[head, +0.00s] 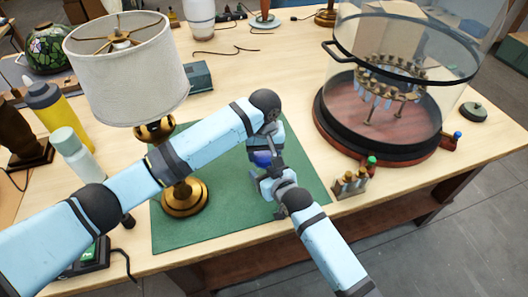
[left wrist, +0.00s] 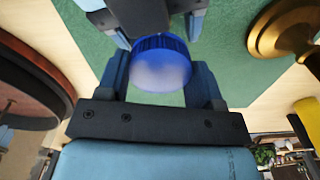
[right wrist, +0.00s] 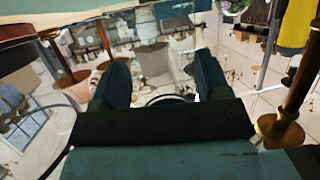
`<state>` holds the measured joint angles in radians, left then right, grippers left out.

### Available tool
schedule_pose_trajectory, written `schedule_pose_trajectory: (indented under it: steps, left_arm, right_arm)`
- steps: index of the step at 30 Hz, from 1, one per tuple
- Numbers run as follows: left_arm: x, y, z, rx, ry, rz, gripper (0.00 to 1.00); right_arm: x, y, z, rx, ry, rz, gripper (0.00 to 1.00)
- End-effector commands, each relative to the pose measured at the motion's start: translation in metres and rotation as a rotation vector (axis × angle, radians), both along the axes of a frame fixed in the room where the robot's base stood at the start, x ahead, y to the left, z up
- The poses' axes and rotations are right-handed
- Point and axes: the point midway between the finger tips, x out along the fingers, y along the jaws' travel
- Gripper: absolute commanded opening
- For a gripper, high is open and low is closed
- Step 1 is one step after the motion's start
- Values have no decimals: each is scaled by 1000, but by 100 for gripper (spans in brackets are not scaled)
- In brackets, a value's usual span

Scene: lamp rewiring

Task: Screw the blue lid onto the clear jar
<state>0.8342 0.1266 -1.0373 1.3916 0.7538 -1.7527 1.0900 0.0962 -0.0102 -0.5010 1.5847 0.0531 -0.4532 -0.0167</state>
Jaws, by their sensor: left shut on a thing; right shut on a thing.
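The blue lid (left wrist: 162,68) sits between the fingers of my left gripper (left wrist: 160,78), which is shut on it. In the head view the lid (head: 262,158) shows as a small blue patch above the green mat, where my two grippers meet. My right gripper (right wrist: 163,75) is shut on the clear jar, which is see-through and hard to make out between its fingers in the right wrist view. In the head view my right gripper (head: 264,180) is just below the lid. I cannot tell whether lid and jar touch.
A brass lamp with a white shade (head: 125,75) stands on the left of the green mat (head: 225,228). A large glass dome on a round wooden base (head: 385,150) stands to the right. A small wooden block of pegs (head: 349,187) is near the mat's right edge. Bottles (head: 75,152) stand left.

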Motion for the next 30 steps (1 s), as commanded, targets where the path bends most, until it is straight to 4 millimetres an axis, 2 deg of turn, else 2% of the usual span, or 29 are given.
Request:
schedule_pose_trajectory:
  steps: [7,8,10,11,20,30]
  left_arm:
    - [0,0,0,0,0,-1,32]
    - [0,0,0,0,0,0,67]
    - [0,0,0,0,0,0,83]
    - [0,0,0,0,0,0,86]
    - [0,0,2,0,0,1,86]
    - [0,-1,41,-2,-2,0,86]
  right_arm:
    - [0,0,1,1,-2,0,3]
    - [0,0,1,1,-2,0,3]
    - [0,0,1,1,-2,0,3]
    - [0,0,1,1,-2,0,3]
    - [0,0,1,1,-2,0,3]
    - [0,0,1,1,-2,0,3]
